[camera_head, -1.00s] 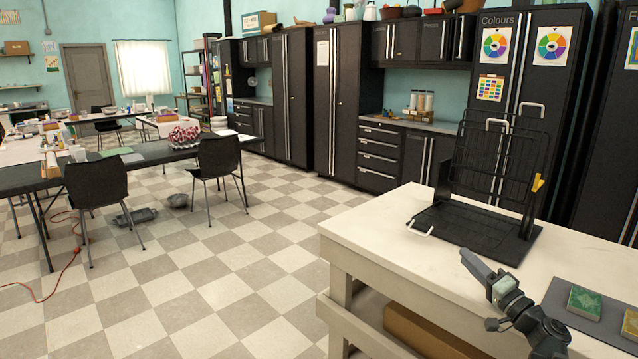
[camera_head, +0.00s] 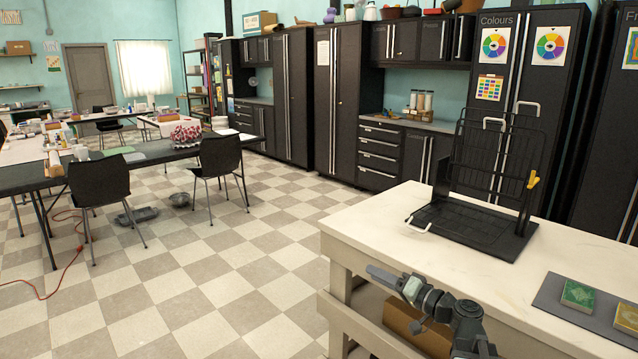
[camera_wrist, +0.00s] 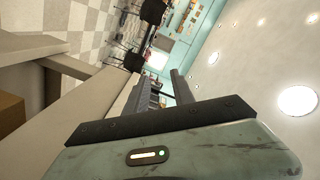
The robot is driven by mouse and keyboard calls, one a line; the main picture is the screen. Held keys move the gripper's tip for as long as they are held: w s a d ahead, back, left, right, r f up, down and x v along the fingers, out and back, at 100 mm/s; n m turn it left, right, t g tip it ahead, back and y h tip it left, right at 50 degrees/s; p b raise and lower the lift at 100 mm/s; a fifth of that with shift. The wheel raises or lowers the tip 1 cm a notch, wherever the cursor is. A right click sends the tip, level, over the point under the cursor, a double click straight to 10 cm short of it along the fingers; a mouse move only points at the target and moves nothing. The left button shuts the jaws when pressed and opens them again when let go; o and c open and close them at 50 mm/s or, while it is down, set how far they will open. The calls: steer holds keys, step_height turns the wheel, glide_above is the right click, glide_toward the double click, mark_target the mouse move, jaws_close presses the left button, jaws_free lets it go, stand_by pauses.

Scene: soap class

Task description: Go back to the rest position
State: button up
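My gripper (camera_head: 378,275) is in front of the near-left edge of the white workbench (camera_head: 400,222), pointing left, with nothing seen in it. In the wrist view my gripper (camera_wrist: 158,82) shows two dark fingers with a gap between them. It is open and empty. The wrist view is tilted, with the bench edge (camera_wrist: 95,105) at the left of the fingers.
A black wire rack (camera_head: 470,232) with a yellow clip stands on the bench. A grey mat (camera_head: 560,305) with green and yellowish soap-like blocks (camera_head: 578,295) lies at right. A brown box (camera_head: 405,325) sits on the lower shelf. Open checkered floor lies left.

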steer(key=s+a+f+n+g+h, duration=0.1)
steer(key=s+a+f+n+g, duration=0.4)
steer(key=a+f, duration=0.5)
steer(key=s+a+f+g+h, duration=0.2)
steer(key=s+f+g+h, duration=0.25)
steer(key=f, duration=0.35)
steer(key=s+d+f+m+g+h, duration=0.1)
steer(key=s+d+f+h, duration=0.2)
steer(key=d, duration=0.3)
steer(key=s+d+f+m+g+h, duration=0.1)
steer(key=s+d+f+g+h, duration=0.1)
steer(key=s+d+h, duration=0.3)
step_height(320, 180, up, 15)
steer(key=w+d+m+p, duration=0.1)
steer(key=d+p, duration=0.1)
steer(key=p, duration=1.3)
steer(key=shift+w+f+y, duration=0.2)
steer(key=shift+y, duration=0.25)
steer(key=shift+d, duration=0.15)
